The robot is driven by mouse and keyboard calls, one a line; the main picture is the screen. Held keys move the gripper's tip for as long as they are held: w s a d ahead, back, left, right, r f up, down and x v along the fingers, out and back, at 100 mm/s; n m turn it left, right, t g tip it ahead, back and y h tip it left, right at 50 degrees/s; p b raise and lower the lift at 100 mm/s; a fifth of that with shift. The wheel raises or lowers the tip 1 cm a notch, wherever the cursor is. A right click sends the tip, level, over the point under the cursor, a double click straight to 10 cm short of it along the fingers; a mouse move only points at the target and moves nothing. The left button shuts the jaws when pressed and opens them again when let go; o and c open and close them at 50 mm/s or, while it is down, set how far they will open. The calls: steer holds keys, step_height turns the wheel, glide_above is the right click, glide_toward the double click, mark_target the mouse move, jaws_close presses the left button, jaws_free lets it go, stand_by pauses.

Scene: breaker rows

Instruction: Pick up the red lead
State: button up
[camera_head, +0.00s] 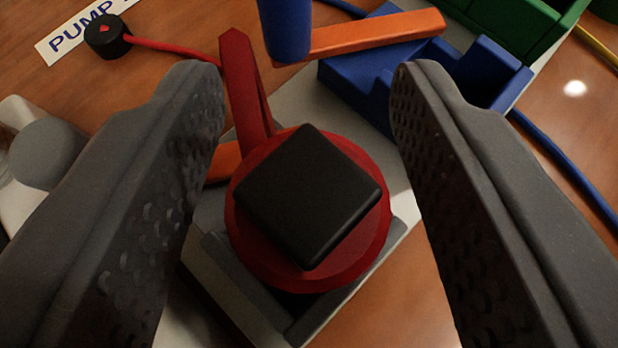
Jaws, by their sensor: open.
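A red round body (250,255) with a black square block (307,196) on top sits between the two fingers of my gripper (308,85). A narrow red piece (247,85) sticks up from behind it. The fingers are open, one on each side, with gaps between them and the red body. The underside of the red body is hidden.
A grey base (245,290) lies under the red body. Behind it are a blue block (480,70), a blue post (286,30), an orange bar (375,35) and a green housing (520,25). A "PUMP" label (80,30) and wooden surface are at the upper left.

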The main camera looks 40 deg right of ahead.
steer(key=shift+c, duration=0.3)
jaws_close()
steer(key=shift+r, duration=0.15)
